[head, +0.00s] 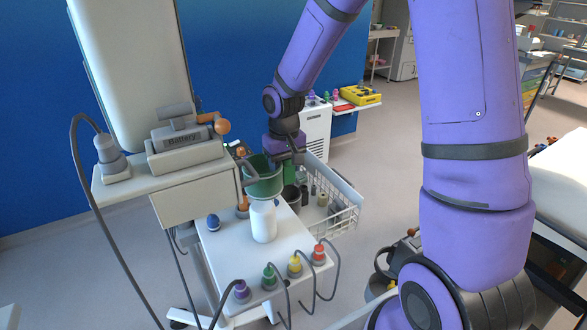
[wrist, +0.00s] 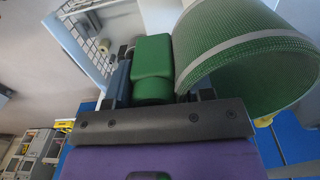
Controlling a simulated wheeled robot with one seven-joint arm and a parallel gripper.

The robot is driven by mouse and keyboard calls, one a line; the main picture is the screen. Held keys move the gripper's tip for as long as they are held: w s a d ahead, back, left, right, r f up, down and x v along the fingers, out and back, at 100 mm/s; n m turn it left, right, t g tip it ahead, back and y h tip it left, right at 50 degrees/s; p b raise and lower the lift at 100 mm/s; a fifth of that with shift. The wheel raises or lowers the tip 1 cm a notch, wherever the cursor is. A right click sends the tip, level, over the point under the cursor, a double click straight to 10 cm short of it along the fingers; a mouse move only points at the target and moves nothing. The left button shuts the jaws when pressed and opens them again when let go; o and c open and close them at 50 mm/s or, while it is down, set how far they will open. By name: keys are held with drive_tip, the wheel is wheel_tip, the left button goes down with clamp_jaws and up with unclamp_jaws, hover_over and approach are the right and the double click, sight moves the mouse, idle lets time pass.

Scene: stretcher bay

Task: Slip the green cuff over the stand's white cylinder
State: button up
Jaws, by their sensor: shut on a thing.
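The green cuff (head: 263,186), an open ring with a pale band near its rim, is at the upper end of the white cylinder (head: 264,224). The cylinder stands upright on the stand's white shelf (head: 222,258). The cuff's lower edge meets the cylinder's top in the head view; I cannot tell whether it is around it or just above or behind it. My gripper (head: 284,160) is to the right of the cuff, shut on its green block-like tab (wrist: 152,62). In the wrist view the cuff (wrist: 245,55) fills the upper right, and the cylinder is not clearly visible.
Several coloured plugs with cables, including a red one (head: 319,252), line the shelf's front edge. A blue knob (head: 213,222) is left of the cylinder. A white wire basket (head: 338,215) with containers is on the right. A battery unit (head: 184,145) sits on the upper left ledge.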

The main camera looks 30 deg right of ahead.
sight(282, 181)
drive_tip(key=shift+s+a+r, duration=0.25)
drive_tip(key=shift+a+r, duration=0.1)
drive_tip(key=shift+a, duration=0.2)
drive_tip(key=shift+f, duration=2.2)
drive_tip(key=shift+f, duration=0.1)
drive_tip(key=shift+f, duration=1.9)
drive_tip(key=shift+r, duration=0.1)
drive_tip(key=shift+r, duration=0.7)
drive_tip(key=shift+f, duration=0.1)
